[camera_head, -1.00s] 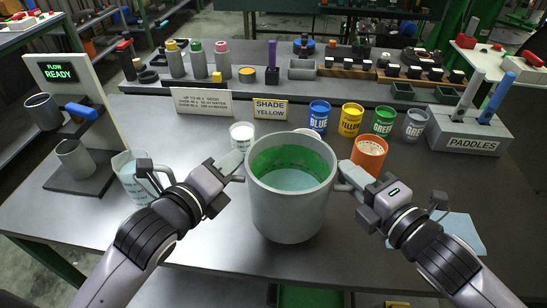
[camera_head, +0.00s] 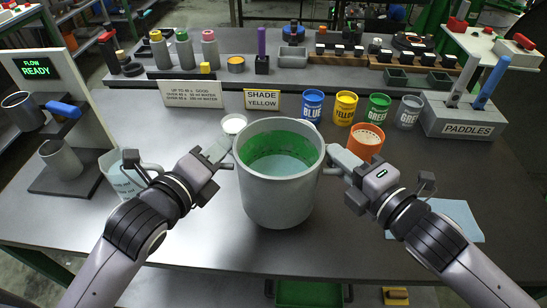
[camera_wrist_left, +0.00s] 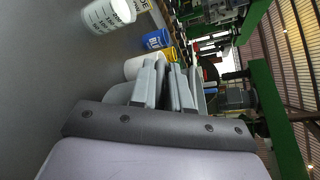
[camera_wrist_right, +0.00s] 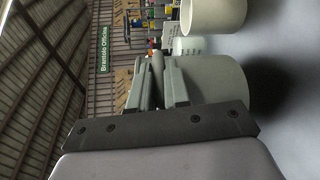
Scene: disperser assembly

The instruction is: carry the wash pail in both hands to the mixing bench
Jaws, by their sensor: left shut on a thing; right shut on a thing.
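The wash pail (camera_head: 278,198) is a grey, open-topped bucket in the middle of the head view. It stands upright, with green staining inside and pale liquid at the bottom. My left gripper (camera_head: 224,152) is shut on its left side grip, just below the rim. My right gripper (camera_head: 337,160) is shut on the grip on the opposite side. The mixing bench (camera_head: 185,240) is the dark grey table under and behind the pail. The pail is over its front part; I cannot tell whether its base touches the top.
Behind the pail are a small white cup (camera_head: 234,124), an orange cup (camera_head: 366,142) and several colour tins such as blue (camera_head: 312,106). A paddle rack (camera_head: 466,118) stands right. A flow stand (camera_head: 72,150) and a clear jug (camera_head: 120,175) stand left. A blue cloth (camera_head: 440,216) lies at front right.

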